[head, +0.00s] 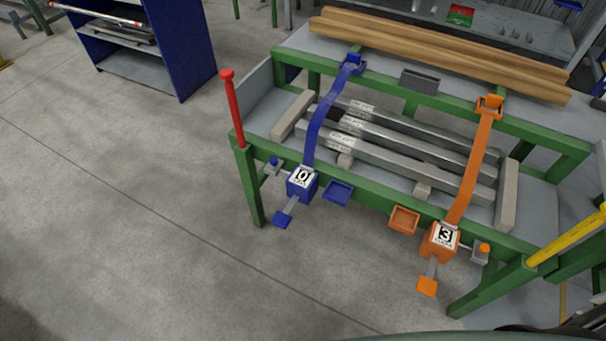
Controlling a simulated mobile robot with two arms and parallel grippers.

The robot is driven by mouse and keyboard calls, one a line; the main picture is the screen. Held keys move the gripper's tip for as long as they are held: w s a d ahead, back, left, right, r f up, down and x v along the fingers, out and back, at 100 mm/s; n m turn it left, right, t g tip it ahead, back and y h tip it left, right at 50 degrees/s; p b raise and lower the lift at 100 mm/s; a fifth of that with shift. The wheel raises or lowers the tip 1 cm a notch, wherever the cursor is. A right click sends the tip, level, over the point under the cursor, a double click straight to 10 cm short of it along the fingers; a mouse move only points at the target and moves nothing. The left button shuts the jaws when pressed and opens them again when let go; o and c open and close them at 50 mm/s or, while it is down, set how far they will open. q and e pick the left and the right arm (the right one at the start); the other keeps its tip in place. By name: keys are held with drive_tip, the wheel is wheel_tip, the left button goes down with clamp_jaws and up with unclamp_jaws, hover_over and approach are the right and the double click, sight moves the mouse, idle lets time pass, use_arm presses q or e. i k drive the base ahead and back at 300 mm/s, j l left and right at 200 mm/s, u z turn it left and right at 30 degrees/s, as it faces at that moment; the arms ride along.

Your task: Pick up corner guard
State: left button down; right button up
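I cannot tell for sure which piece is the corner guard. On the front rail of the green runout table (208,176) hang a small blue open holder (337,192) and a small orange open holder (404,219); their insides look empty. A dark grey piece (419,80) sits on the back rail between two straps. A blue strap (324,113) and an orange strap (477,165) cross over several grey metal bars (400,164) on the table. Neither of my grippers is in view.
A blue ratchet box (301,184) marked 0 and an orange one (441,241) marked 3 stick out at the front with handles. A red post (233,110) stands at the left corner, a yellow bar (567,237) at right. Left floor is clear before a blue shelf (185,55).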

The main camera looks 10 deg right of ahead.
sight(335, 114)
drive_tip(key=l+z, duration=0.2)
drive_tip(key=z, duration=0.15)
drive_tip(key=l+z, duration=0.5)
drive_tip(key=z, duration=0.2)
